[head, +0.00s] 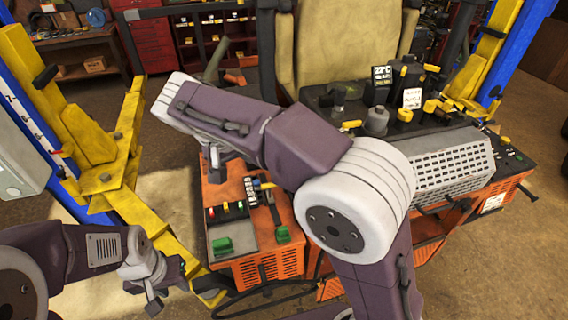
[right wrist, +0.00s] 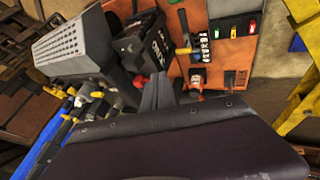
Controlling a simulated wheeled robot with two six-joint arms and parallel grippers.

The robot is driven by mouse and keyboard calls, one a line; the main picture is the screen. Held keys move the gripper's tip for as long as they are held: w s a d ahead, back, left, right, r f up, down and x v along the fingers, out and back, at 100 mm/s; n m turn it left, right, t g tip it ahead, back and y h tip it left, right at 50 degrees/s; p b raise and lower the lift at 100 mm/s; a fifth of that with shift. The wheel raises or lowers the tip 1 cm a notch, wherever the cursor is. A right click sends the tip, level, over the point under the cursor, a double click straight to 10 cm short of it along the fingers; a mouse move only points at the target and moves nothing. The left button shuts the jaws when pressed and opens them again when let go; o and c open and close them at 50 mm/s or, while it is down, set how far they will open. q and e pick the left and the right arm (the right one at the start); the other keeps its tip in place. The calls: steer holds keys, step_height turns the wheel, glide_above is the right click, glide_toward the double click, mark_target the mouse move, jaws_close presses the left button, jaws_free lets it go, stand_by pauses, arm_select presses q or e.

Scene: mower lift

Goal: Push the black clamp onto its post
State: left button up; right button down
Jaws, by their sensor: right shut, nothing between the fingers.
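I cannot pick out the black clamp or its post for certain in either view.
The orange mower (head: 270,272) carries a beige seat (head: 345,45), a perforated grey cover (head: 455,165) and switches with green parts (head: 222,246). A yellow lift arm (head: 165,240) with a blue post stands on the left; another is at upper right. Brown floor is open at far right.

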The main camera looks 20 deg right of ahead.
steer(key=w+d+f+p, duration=0.2)
steer(key=d+f+p, duration=0.1)
steer(key=d+f, duration=0.3)
steer(key=shift+w+d+f, duration=0.25)
steer(key=shift+d+f, duration=0.05)
steer(key=shift+d, duration=0.5)
steer(key=shift+r+y, duration=0.15)
steer(key=shift+y, duration=0.15)
